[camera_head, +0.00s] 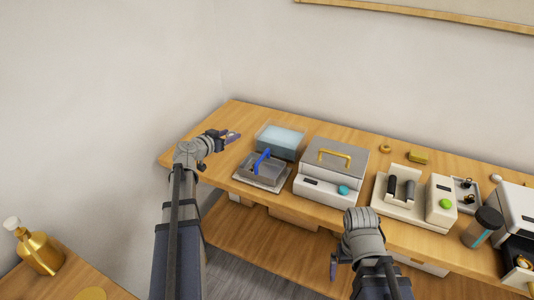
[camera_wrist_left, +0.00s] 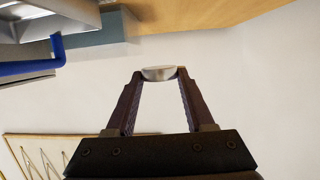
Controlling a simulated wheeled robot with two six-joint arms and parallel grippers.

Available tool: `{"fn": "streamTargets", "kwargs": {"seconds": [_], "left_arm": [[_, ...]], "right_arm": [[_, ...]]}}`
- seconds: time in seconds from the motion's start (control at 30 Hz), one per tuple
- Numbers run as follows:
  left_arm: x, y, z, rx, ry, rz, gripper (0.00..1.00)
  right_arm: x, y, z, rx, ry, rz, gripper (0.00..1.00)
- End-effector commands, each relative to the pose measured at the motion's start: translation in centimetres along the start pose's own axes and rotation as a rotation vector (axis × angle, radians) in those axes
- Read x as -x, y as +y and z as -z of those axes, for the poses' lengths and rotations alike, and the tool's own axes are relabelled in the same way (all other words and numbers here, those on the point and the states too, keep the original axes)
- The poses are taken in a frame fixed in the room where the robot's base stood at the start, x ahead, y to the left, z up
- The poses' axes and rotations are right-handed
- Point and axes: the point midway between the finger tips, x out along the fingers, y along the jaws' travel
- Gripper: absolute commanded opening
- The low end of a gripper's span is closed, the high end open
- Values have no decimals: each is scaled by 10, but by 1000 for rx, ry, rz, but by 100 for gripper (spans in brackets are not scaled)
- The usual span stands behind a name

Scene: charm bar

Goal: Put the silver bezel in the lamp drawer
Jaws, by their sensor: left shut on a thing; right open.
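The silver bezel (camera_wrist_left: 159,73) is a small pale disc-like piece between the fingertips of my left gripper (camera_wrist_left: 157,75) in the left wrist view. In the head view my left gripper (camera_head: 231,137) is shut on it, above the far left end of the table; the bezel is tiny there. My right gripper (camera_head: 336,267) is open and empty in front of the table's front edge. A white machine (camera_head: 517,208) at the right edge has an open drawer (camera_head: 518,279) with small gold-coloured pieces inside. I cannot tell for sure that this is the lamp drawer.
On the wooden table (camera_head: 212,161) stand a tray with a blue handle (camera_head: 262,161), a translucent blue tub (camera_head: 281,138), a grey-lidded box with a yellow handle (camera_head: 334,155), a white device with a green button (camera_head: 445,204) and a dark cup (camera_head: 482,230). The table's left end is mostly clear.

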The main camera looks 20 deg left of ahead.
Motion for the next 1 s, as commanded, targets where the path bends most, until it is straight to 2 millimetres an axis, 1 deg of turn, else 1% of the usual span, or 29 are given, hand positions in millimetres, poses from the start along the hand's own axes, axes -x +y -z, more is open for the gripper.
{"fn": "streamTargets", "kwargs": {"seconds": [0.17, 0.43, 0.5, 0.67, 0.77, 0.87, 1.0], "left_arm": [[-6, 0, -17, 0, 0, 0, 0], [-18, 0, -56, 0, 0, 0, 0], [-19, 0, -61, 0, 0, 0, 0], [-19, 0, -60, 0, 0, 0, 0], [-20, 0, -63, 0, 0, 0, 0], [-23, 0, -73, 0, 0, 0, 0], [-28, 0, -90, 0, 0, 0, 0]], "right_arm": [[-18, -2, 1, 0, 0, 0, 100], [-58, -6, 3, 1, 0, 0, 100], [-63, -6, 4, 1, 0, 0, 100], [-62, -6, 4, 1, 0, 0, 100], [-66, -6, 4, 1, 0, 0, 100], [-76, -7, 4, 1, 0, 0, 100], [-94, -9, 6, 1, 0, 0, 100]]}}
